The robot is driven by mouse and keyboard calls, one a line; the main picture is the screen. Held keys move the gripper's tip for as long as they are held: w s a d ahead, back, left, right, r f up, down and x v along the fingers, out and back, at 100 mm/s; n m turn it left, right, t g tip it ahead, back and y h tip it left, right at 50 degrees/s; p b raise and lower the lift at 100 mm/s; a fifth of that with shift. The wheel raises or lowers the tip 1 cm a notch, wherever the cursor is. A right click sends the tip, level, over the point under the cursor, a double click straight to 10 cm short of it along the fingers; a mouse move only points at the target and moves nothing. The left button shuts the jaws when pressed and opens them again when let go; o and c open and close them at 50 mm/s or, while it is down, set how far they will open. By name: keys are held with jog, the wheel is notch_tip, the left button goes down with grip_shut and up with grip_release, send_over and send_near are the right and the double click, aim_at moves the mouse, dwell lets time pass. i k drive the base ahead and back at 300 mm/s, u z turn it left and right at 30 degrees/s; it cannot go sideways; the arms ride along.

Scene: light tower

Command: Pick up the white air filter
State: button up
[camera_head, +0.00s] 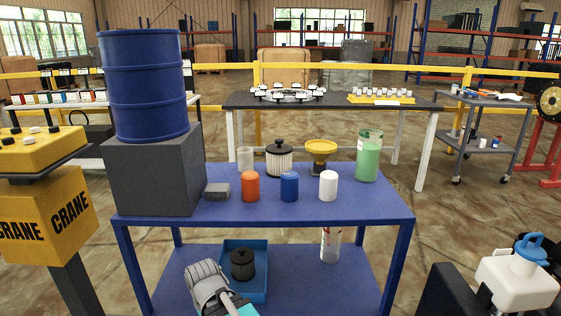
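A white pleated cylinder with a black top, which looks like the white air filter (279,160), stands upright at the back middle of the blue table (380,207). A plain white cylinder (328,186) stands in front and to the right of it. A dark, ribbed filter (242,264) sits in a blue tray (259,287) on the lower shelf. My gripper (203,272) is low at the bottom of the view, in front of the table and away from the white filter. Its finger opening cannot be made out.
Orange (250,187) and blue (289,187) cylinders stand in front of the filter. A clear cup (245,160), yellow funnel (320,152) and green container (368,158) flank it. A blue barrel (145,85) on a dark block (155,175) fills the table's left.

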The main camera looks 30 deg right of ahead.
aim_at(279, 154)
jog(key=z, duration=0.3)
jog(key=k, duration=1.2)
jog(key=z, duration=0.35)
jog(key=i, duration=1)
jog(key=z, duration=0.05)
